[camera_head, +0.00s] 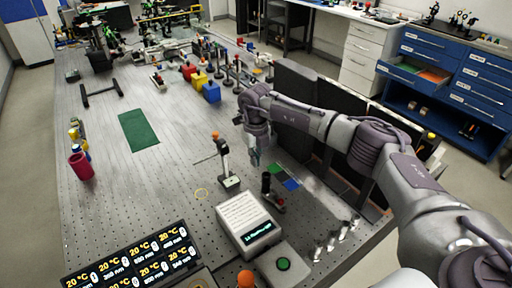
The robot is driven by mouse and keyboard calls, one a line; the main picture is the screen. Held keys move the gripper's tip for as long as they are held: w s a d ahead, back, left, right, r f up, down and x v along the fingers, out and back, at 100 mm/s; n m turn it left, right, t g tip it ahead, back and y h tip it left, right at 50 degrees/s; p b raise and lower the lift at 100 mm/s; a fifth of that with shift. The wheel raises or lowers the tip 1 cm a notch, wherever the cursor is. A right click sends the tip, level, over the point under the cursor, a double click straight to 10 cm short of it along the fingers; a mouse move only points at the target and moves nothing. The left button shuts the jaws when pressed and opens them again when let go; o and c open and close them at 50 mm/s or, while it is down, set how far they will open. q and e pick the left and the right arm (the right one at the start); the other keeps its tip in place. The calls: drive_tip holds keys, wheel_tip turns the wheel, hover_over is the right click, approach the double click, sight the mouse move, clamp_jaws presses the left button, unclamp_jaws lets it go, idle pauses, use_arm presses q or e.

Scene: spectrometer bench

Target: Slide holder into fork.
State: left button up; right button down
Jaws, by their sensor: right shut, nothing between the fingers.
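My right gripper (254,157) hangs from the arm that comes in from the right, above the perforated bench. It is shut and empty, with its fingertips pointing down. A slim dark post with an orange top (224,160) and a thin side rod stands on a pale base just left of and nearer than the gripper. A short black post on a small base with a red part (267,187) stands nearer than the gripper, slightly right of it. I cannot tell which of these is the holder or the fork. My left gripper is not in view.
A grey device with a screen (248,221) and a display panel (130,262) sit at the near edge. A dark panel (300,100) borders the bench's right. The left-middle bench around the green mat (138,130) is mostly clear.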

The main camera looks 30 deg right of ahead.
sight(266, 175)
wheel_tip(266, 175, down, 4)
drive_tip(key=shift+r+p, duration=0.1)
drive_tip(key=shift+p, duration=0.35)
drive_tip(key=s+p, duration=0.2)
drive_tip(key=shift+s+d, duration=0.15)
drive_tip(key=shift+s, duration=0.25)
drive_tip(key=shift+s+p, duration=0.35)
drive_tip(key=shift+s, duration=0.2)
drive_tip(key=shift+w, duration=0.1)
